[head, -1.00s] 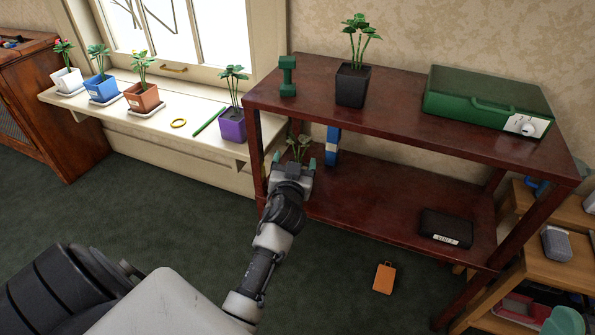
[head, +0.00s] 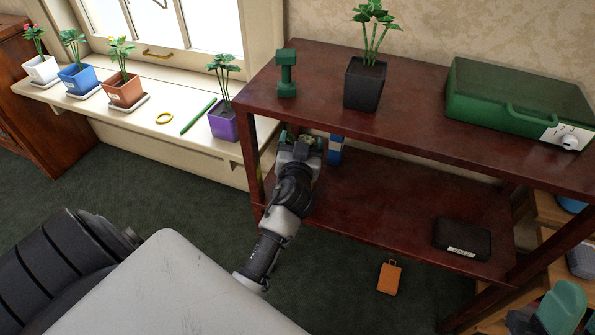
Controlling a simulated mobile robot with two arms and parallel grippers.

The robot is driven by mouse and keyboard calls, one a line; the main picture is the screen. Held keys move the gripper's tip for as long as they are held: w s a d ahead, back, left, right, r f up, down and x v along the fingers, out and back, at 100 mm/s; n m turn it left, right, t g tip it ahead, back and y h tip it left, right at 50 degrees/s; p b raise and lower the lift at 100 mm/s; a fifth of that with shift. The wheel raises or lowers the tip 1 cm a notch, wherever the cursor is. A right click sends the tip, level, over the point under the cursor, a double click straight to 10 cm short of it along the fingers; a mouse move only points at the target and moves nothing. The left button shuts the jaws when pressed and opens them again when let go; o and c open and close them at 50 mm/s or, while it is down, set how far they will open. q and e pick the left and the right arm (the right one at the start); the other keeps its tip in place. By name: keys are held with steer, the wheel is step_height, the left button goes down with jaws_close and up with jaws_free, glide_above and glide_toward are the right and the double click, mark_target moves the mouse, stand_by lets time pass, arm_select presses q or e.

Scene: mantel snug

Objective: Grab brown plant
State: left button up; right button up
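My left gripper (head: 301,145) reaches into the left end of the dark red shelf unit, just above its lower shelf (head: 390,205). A bit of green and brown shows at its fingers, but the gripper hides most of what is there. I cannot tell if the fingers touch or hold anything. A plant in a brown-orange pot (head: 124,91) stands upright on a saucer on the window sill, well left of the gripper. My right gripper is not in view.
The sill also holds white (head: 41,69), blue (head: 77,78) and purple (head: 223,124) pots, a yellow ring (head: 164,118) and a green stick (head: 198,117). A black pot (head: 364,84), green dumbbell (head: 287,75) and green case (head: 515,98) stand on the top shelf. An orange tag (head: 389,278) lies on the floor.

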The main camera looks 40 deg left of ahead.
arm_select(q)
steer(key=c, duration=1.2)
steer(key=shift+c, duration=0.2)
steer(key=shift+a, duration=0.1)
